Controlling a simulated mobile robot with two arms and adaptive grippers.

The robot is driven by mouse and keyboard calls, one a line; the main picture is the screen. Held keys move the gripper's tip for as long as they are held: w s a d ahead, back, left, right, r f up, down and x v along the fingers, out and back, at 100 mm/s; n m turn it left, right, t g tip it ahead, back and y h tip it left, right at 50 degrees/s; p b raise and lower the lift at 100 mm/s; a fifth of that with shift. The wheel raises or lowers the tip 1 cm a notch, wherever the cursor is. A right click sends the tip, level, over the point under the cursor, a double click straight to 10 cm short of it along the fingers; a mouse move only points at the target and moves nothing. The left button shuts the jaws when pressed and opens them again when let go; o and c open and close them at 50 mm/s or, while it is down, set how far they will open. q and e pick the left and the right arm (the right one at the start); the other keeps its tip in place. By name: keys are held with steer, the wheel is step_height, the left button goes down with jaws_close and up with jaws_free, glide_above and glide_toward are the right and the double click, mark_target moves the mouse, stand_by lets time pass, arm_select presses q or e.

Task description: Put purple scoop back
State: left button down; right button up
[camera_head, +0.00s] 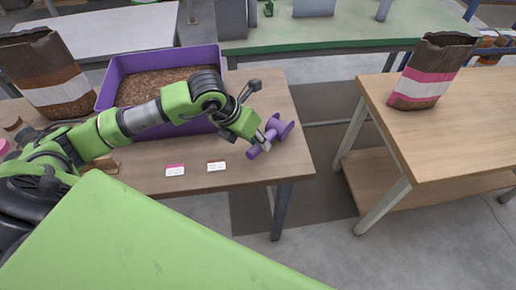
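The purple scoop (284,126) is near the right end of the brown work table, its handle pointing down-left. My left gripper (265,141) reaches over the table from the left, and its fingertips are at the scoop's handle and appear shut on it. I cannot tell whether the scoop touches the table. The purple bin (112,82) holding brown pellets stands behind my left arm, which hides part of its front. My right gripper is not in view.
Two label cards, pink (175,170) and brown (216,166), lie on the table (240,183). An open brown-striped bag (48,80) stands at left. A pink-striped bag (428,75) stands on the right table (460,125). A floor gap separates the tables.

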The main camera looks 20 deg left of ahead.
arm_select(q)
step_height(320, 180, down, 2)
steer(key=shift+f, duration=0.2)
steer(key=shift+r, duration=0.1)
steer(key=c, duration=1.9)
jaws_free()
steer(key=shift+b, duration=0.3)
steer(key=b+v, duration=0.1)
steer(key=v, duration=1.1)
steer(key=shift+a, duration=0.1)
